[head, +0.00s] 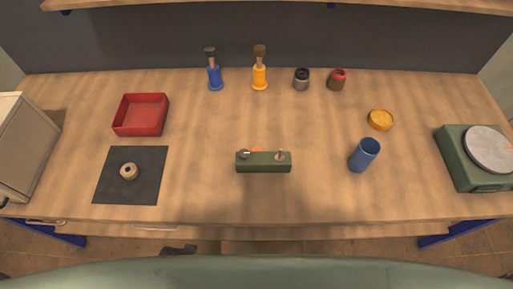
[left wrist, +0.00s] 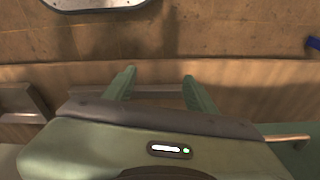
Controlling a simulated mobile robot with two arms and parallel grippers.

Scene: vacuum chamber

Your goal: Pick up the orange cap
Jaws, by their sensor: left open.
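The orange cap (head: 380,120) is a round, shallow, yellow-orange piece lying on the right part of the wooden worktop, behind and to the right of the blue cup. Nothing covers it in the head view, and no gripper is near it. My left gripper (left wrist: 157,80) shows in the left wrist view with its two green fingers apart and nothing between them. It points at brown floor and a wooden edge, away from the cap, which is not in that view. My right gripper is in neither view.
A blue cup (head: 364,156) stands near the cap. A green block (head: 264,162) with small parts sits centrally. A green scale (head: 474,174) is at right. Behind stand two jars (head: 302,79) (head: 337,80) and two brushes in holders (head: 215,78) (head: 260,77). A red tray (head: 141,132) is left.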

